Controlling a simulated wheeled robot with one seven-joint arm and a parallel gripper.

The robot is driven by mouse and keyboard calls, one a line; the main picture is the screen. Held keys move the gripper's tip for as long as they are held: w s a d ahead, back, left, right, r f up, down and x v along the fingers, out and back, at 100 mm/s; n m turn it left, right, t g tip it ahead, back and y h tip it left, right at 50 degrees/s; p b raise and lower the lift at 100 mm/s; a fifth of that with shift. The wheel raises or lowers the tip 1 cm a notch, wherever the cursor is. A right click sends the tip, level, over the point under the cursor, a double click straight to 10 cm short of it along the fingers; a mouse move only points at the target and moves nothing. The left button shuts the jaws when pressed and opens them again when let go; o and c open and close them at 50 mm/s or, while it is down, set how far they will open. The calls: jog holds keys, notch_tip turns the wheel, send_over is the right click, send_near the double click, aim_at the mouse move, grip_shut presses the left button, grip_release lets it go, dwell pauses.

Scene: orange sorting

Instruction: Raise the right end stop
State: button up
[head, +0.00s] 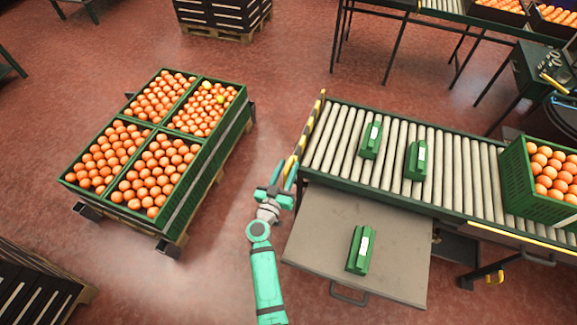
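A yellow-and-black striped bar (306,128) runs along the left end of the roller conveyor (336,137). It is the only striped end bar I can make out; whether it stands up or lies low is hard to tell from above. My gripper (279,178) is at the bar's near end, with the teal fingers beside or around it. The fingertips are small and partly hidden, so I cannot tell whether they touch or grip the bar.
Two green boxes (371,140) (416,160) sit on the rollers, and a green crate of oranges (532,199) stands at the right. Another green box (360,250) lies on a grey table (318,235). Orange-filled crates (207,165) stand on a pallet at left, with open floor between.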

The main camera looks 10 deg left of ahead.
jog(key=v, duration=0.9)
jog(key=shift+s, duration=0.25)
jog(key=s+d+r+y, duration=0.1)
jog(key=s+d+r, duration=0.2)
jog(key=s, duration=0.8)
jog(key=s+d+r+g+y, duration=0.1)
jog(key=s+d+r, duration=0.3)
jog(key=s, duration=0.8)
jog(key=s+d+r+g+y, duration=0.1)
jog(key=s+d+r, duration=0.3)
jog(key=s, duration=0.8)
jog(key=shift+y, duration=0.4)
jog(key=shift+a+f, duration=0.1)
